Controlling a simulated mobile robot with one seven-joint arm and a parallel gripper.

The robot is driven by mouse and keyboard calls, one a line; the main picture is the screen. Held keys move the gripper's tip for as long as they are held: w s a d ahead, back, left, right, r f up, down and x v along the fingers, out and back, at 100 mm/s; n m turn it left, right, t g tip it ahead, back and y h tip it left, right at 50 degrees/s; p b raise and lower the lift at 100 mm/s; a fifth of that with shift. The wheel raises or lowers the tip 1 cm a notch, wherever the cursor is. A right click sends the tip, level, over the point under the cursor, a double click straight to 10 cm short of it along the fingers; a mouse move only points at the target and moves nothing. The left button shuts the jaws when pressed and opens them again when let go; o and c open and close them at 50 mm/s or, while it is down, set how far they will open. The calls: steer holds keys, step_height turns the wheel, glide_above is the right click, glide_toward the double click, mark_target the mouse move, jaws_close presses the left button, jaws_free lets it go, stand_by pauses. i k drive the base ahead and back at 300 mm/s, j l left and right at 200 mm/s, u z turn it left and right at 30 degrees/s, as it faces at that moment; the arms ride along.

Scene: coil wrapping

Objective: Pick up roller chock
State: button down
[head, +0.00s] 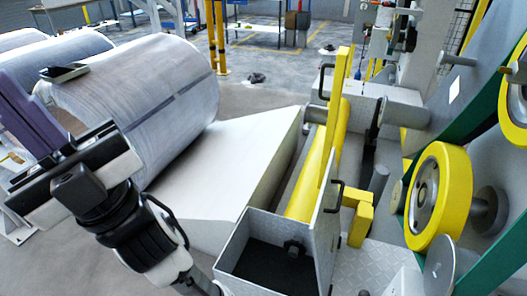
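I cannot single out the roller chock for certain. A small black piece (293,248) lies in the open grey metal box (232,250) at the bottom middle, and it may be the chock. My gripper (72,172) is at the left, in front of the large wrapped coil and well away from the box. I see its black and white body from behind. Its fingertips are not clearly visible, so I cannot tell whether it is open or holds anything.
The wrapped coil (150,85) stands behind a pale sloped ramp (225,165). A yellow roller (312,175) and a yellow wheel (438,195) belong to the machine at right. A small dark flat object (63,72) shows at the coil's top left. Grey floor shows beyond.

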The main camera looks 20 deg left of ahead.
mark_target(55, 71)
steer(key=u, duration=1.85)
steer(key=j+u, duration=0.2)
steer(key=u, duration=0.2)
steer(key=i+j, duration=0.15)
steer(key=j, duration=0.15)
steer(key=i+j+u, duration=0.1)
steer(key=j, duration=0.2)
steer(key=i+j+u, duration=0.2)
steer(key=i+j, duration=0.3)
steer(key=i, duration=0.15)
steer(key=i+j, duration=0.3)
steer(key=i, duration=0.25)
steer(key=i+z, duration=0.35)
steer(key=i, duration=0.15)
steer(key=i+j+z, duration=0.15)
steer(key=i+z, duration=0.2)
steer(key=i, duration=0.15)
steer(key=i+z, duration=0.85)
steer(key=i+j, duration=0.05)
steer(key=i, duration=0.05)
